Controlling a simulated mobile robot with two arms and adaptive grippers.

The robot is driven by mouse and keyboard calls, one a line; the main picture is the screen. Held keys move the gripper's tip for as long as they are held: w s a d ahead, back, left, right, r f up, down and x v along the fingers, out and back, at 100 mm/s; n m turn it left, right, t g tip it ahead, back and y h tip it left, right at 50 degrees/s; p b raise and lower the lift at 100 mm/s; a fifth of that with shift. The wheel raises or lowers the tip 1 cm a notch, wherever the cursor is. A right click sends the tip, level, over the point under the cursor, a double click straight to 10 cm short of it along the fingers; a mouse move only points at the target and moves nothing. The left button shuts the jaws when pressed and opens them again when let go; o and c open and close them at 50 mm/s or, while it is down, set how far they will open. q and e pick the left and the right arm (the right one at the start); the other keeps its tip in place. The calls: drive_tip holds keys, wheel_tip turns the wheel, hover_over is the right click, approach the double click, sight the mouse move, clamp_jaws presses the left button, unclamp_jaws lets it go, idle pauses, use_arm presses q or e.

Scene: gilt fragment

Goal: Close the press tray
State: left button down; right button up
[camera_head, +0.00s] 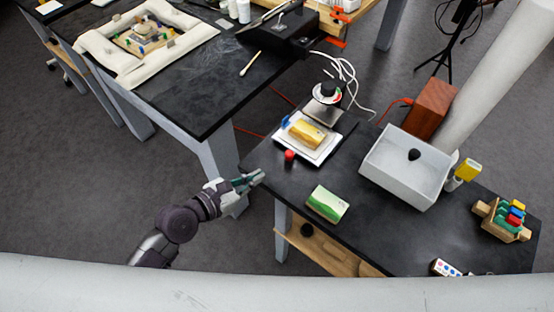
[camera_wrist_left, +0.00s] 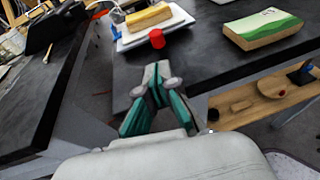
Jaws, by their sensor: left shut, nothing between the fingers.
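The press (camera_head: 326,97) stands at the back of the right-hand black table. Its white tray (camera_head: 318,155) sticks out toward the table's left edge, with a yellow block (camera_head: 307,134) lying on it. A red knob (camera_head: 289,156) is at the tray's near edge; whether it is joined to the tray I cannot tell. The tray (camera_wrist_left: 182,22), yellow block (camera_wrist_left: 148,17) and red knob (camera_wrist_left: 157,39) also show in the left wrist view. My left gripper (camera_head: 259,178) is shut and empty, just off the table's left edge, apart from the knob. In the wrist view its fingertips (camera_wrist_left: 157,72) point toward the knob.
Another black table (camera_head: 205,85) is at the left, with a floor gap between.

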use_arm(q)
approach(300, 141)
drive_tip(key=shift+s+f+p, duration=0.25)
drive_tip(key=shift+s+f, duration=0.1)
drive_tip(key=shift+f, duration=0.25)
drive_tip(key=shift+s+f+p, duration=0.2)
drive_tip(key=shift+s+f, duration=0.1)
drive_tip(key=shift+f, duration=0.3)
drive_tip(key=shift+w+d, duration=0.45)
drive_tip(key=shift+d, duration=0.15)
use_arm(e)
drive_tip(key=shift+w+d+r, duration=0.4)
drive_tip(key=shift+d+r, duration=0.2)
drive_tip(key=shift+d, duration=0.2)
use_arm(q)
drive_tip(key=shift+w, duration=0.1)
drive_tip(key=w+d, duration=0.1)
drive_tip(key=w, duration=0.1)
drive_tip(key=w+d, duration=0.1)
drive_tip(key=w+d+p, duration=0.1)
drive_tip(key=w+d, duration=0.1)
drive_tip(key=shift+w+d, duration=0.1)
drive_tip(key=shift+w, duration=0.2)
drive_tip(key=shift+s+r, duration=0.1)
use_arm(e)
drive_tip(key=shift+s+a+r, duration=0.1)
drive_tip(key=shift+a+r, duration=0.3)
drive_tip(key=shift+r, duration=0.05)
